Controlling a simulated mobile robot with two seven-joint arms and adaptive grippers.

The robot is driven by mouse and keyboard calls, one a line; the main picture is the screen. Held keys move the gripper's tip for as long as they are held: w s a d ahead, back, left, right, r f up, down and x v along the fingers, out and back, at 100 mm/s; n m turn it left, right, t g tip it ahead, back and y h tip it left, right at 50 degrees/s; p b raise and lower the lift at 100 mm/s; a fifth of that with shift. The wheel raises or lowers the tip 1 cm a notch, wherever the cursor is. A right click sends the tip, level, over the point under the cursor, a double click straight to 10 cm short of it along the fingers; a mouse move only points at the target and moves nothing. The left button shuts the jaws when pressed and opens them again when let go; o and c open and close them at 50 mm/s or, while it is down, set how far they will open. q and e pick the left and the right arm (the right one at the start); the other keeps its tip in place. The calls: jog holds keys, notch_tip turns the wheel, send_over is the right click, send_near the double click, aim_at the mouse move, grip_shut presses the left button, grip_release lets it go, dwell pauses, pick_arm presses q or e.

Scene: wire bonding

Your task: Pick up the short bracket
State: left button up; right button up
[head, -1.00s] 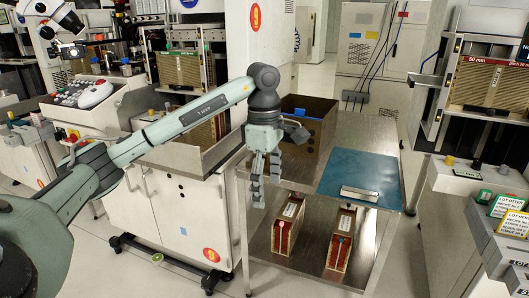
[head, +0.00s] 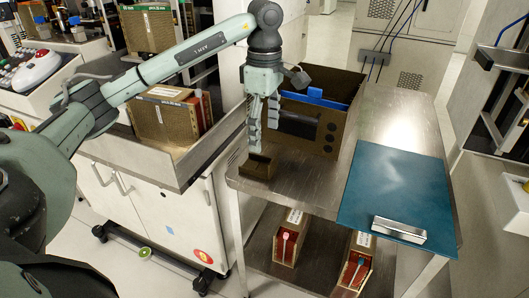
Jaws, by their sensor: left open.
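A silver metal bracket (head: 399,230) lies on the blue mat (head: 390,185) at the right front of the steel cart top. A small dark brown bracket-like piece (head: 257,167) sits at the cart's left front corner; I cannot tell from its looks which of the two is the short bracket. My left gripper (head: 264,138) points down with its fingers apart and empty, just above the brown piece. It is well to the left of the silver bracket. My right gripper is not in view.
A brown box (head: 325,135) with a blue item inside stands behind my left gripper. Two red-faced cases (head: 288,239) are on the cart's lower shelf. A walled tray bench (head: 196,165) with slotted magazines is to the left. The cart top (head: 395,115) behind the mat is bare.

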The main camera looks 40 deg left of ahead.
aim_at(263, 168)
pick_arm(q)
jog(key=f, duration=0.6)
jog(key=shift+s+f, duration=0.3)
jog(key=shift+s, duration=0.1)
jog(key=shift+f, duration=0.55)
jog(key=c, duration=1.3)
jog(key=shift+r, duration=0.15)
